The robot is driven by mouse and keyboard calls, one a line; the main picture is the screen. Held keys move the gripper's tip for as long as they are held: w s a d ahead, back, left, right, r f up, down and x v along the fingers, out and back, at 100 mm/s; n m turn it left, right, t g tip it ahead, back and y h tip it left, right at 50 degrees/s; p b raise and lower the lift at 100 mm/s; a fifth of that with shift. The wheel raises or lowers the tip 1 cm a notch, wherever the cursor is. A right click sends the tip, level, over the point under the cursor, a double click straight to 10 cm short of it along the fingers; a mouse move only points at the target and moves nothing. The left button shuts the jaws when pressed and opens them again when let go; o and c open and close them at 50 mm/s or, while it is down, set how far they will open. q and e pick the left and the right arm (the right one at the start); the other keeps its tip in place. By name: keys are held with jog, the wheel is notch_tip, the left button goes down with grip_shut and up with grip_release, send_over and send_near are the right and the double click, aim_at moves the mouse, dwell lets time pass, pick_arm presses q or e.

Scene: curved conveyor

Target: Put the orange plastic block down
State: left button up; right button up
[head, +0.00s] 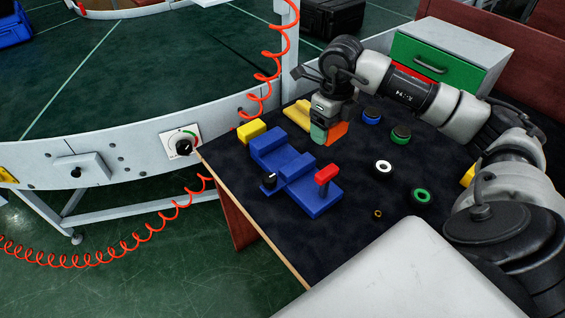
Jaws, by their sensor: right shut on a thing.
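The orange block (338,131) shows partly behind the fingers of my right gripper (322,137), over the far middle of the dark table (322,248). The right gripper points down and is shut on the orange block. The fingers hide part of the block, and I cannot tell whether its underside touches the table. My left gripper does not show.
A blue stepped fixture (283,160) with a red-topped lever (326,174) stands left of the gripper. A yellow block (251,131) is beside it. Several round parts, such as a white ring (383,167), lie at right. A green-drawer cabinet (430,61) stands behind. The front table area is clear.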

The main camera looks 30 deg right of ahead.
jog(key=shift+w+d+f+m, duration=0.1)
jog(key=shift+d+m, duration=0.1)
jog(key=shift+m, duration=0.1)
jog(key=shift+w+a+f, duration=0.15)
jog(key=shift+w+a, duration=0.1)
jog(key=p, duration=0.1)
send_over(282, 158)
notch_tip(282, 158, down, 6)
jog(key=shift+f, duration=2.25)
jog(key=shift+f, duration=0.2)
jog(key=o, duration=1)
jog(key=shift+r, duration=0.1)
